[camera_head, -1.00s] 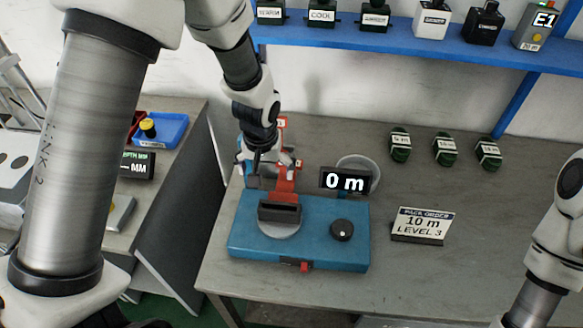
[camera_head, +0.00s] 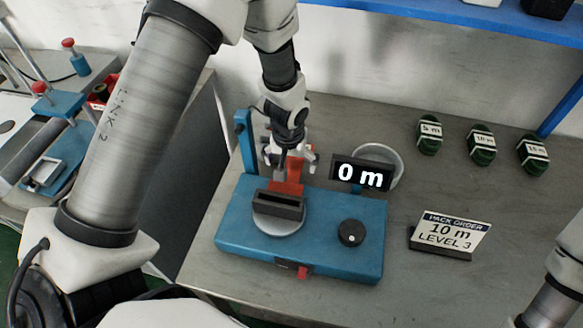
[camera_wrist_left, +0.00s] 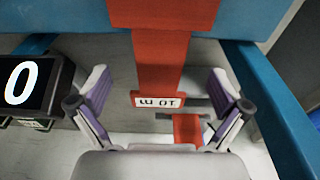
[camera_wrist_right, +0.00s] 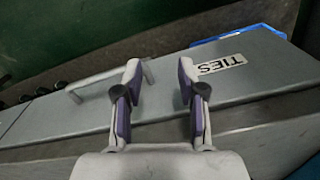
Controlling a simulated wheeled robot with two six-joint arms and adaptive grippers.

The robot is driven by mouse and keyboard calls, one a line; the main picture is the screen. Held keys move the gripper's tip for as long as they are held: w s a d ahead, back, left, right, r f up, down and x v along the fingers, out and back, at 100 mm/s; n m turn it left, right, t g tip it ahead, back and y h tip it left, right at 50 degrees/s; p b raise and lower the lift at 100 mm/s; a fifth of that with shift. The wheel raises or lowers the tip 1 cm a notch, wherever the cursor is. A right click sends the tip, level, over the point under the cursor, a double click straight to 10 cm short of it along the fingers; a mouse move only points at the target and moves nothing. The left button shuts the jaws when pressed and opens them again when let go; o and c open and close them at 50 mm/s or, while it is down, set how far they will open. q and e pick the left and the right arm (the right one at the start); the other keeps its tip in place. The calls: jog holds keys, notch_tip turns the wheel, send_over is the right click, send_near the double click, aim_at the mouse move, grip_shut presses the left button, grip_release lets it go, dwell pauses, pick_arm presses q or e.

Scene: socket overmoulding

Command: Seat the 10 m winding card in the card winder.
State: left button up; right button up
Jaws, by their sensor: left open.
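The blue card winder (camera_head: 330,240) stands on the bench with a dark slotted holder (camera_head: 278,203) on its round plate. The red winding card (camera_head: 289,184) stands right behind and above the holder. Whether it is fully down in the slot cannot be told. My left gripper (camera_head: 290,155) is at the card's far end. In the left wrist view its fingers (camera_wrist_left: 158,88) are open, with clear gaps on both sides of the red card (camera_wrist_left: 160,62), whose end is labelled 10 m. My right gripper (camera_wrist_right: 156,75) is open and empty, away from the winder.
The winder's display (camera_head: 362,174) reads 0 m, with a knob (camera_head: 351,232) on the base. A blue post (camera_head: 245,142) rises behind at left. A pack order sign (camera_head: 450,235) reads 10 m, level 3. Several green bundles (camera_head: 481,145) lie at right. A grey box (camera_wrist_right: 240,90) labelled TIES lies below my right gripper.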

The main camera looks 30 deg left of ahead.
pick_arm(q)
jog(key=shift+f, duration=0.65)
jog(key=shift+w+f, duration=0.2)
jog(key=shift+w, duration=0.05)
jog(key=shift+s+r, duration=0.1)
jog(key=c, duration=1.1)
jog(key=shift+o, duration=0.2)
